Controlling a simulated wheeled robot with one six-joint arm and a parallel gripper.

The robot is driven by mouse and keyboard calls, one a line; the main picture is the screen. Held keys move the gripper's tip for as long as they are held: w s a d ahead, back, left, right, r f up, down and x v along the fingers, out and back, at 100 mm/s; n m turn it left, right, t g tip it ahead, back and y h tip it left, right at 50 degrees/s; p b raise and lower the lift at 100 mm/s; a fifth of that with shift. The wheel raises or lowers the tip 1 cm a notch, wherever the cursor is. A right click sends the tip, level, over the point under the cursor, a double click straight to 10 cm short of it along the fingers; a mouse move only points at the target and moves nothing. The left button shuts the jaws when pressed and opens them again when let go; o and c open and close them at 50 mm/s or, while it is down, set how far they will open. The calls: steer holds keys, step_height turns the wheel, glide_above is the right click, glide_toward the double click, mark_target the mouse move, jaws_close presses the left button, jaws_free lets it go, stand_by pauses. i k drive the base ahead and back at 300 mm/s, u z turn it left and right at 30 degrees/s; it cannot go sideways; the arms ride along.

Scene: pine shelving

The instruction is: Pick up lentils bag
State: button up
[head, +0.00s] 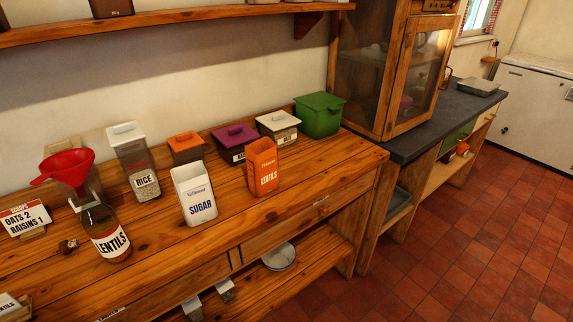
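The lentils bag (262,168) is orange and boxy, with a white LENTILS label. It stands upright on the wooden counter in the head view, right of the white SUGAR bag (194,194) and apart from it. A glass jar (107,236) also carries a LENTILS label and stands at the left, near a red funnel (67,166). I cannot make out my gripper in this view. Nothing is seen touching the lentils bag.
Behind the bag stand an orange-lidded tub (185,148), a purple-lidded tub (235,140), a white-lidded tub (278,127) and a green bin (319,115). A RICE container (139,165) stands left. The counter (325,175) is clear to the bag's right. A shelf (190,16) runs above.

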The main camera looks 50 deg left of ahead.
mark_target(261, 156)
steer(key=u, duration=0.2)
steer(key=i, duration=0.6)
steer(key=u, duration=1)
steer(key=i, duration=0.5)
steer(key=u, duration=0.55)
